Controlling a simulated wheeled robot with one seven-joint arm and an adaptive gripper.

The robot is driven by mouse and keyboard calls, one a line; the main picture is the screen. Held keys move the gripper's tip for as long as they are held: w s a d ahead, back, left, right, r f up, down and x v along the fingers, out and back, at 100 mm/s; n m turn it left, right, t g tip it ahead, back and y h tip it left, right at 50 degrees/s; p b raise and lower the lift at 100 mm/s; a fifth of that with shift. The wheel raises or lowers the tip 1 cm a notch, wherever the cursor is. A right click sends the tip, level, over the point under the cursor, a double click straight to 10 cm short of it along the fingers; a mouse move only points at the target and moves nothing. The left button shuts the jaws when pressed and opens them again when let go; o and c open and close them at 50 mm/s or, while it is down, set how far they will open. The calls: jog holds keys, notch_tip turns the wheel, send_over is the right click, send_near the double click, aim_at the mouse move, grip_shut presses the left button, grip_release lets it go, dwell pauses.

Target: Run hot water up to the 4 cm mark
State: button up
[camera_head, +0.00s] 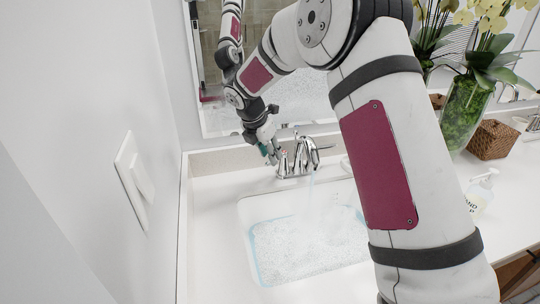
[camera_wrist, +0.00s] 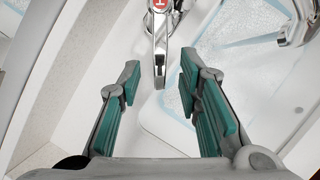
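The chrome faucet (camera_head: 306,156) stands at the back of the white sink (camera_head: 246,212), and a water stream (camera_head: 311,192) falls from its spout. Rippled water (camera_head: 305,245) covers the basin floor; I cannot make out a depth mark. In the wrist view the hot handle (camera_wrist: 160,50), a chrome lever with a red H badge, points toward me. My gripper (camera_wrist: 157,78) is open, its teal-padded fingers on either side of the lever's tip with gaps on both sides. In the head view my gripper (camera_head: 268,151) is at the faucet's left side.
A wall with a switch plate (camera_head: 134,178) is close on the left. A mirror (camera_head: 225,100) rises behind the faucet. On the right counter stand a soap bottle (camera_head: 481,192), a wicker box (camera_head: 492,140) and a glass vase of orchids (camera_head: 465,110).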

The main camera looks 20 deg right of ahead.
jog(key=shift+w+d+f, duration=0.2)
jog(key=shift+f, duration=0.45)
grip_shut()
